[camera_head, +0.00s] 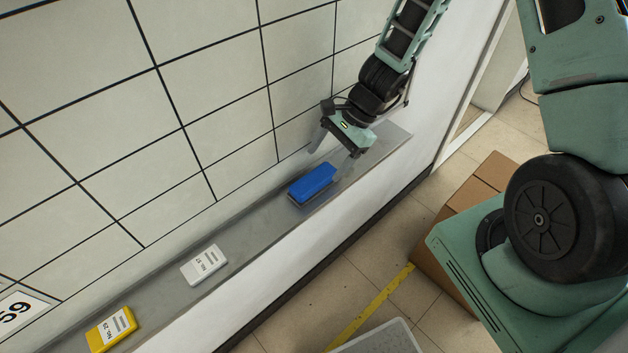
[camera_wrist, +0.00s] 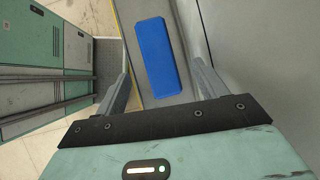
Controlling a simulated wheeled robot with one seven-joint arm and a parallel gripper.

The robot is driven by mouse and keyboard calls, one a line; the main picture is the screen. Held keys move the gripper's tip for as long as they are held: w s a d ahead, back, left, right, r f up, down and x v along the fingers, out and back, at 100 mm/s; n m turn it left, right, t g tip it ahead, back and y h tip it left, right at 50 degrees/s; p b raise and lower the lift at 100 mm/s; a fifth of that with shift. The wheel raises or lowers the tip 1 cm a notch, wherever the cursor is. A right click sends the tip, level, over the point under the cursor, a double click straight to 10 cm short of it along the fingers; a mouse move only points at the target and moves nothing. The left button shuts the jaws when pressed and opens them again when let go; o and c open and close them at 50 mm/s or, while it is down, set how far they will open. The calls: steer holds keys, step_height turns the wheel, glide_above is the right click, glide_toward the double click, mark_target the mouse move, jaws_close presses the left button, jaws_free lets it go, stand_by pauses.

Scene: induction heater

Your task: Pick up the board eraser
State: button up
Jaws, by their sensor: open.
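The board eraser (camera_head: 312,183) is a blue block with a darker grey underside, lying on a narrow grey ledge (camera_head: 246,218) along the tiled wall. It also shows in the wrist view (camera_wrist: 158,58), long side running away from my gripper. My gripper (camera_head: 332,147) is open and empty, just above and beyond the eraser's far end. In the wrist view the two fingers (camera_wrist: 161,88) stand apart, one to each side of the eraser's line. I see no contact between fingers and eraser.
A white box (camera_head: 204,265) and a yellow box (camera_head: 111,329) with labels lie further left on the ledge. The tiled wall (camera_head: 92,146) rises right behind the ledge. Cardboard boxes (camera_head: 487,178) stand on the floor at the right. The ledge between eraser and white box is clear.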

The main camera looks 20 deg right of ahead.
mark_target(316, 178)
steer(key=shift+p+x, duration=0.5)
steer(key=shift+x, duration=2.2)
steer(key=shift+s, duration=0.15)
steer(key=c, duration=1.1)
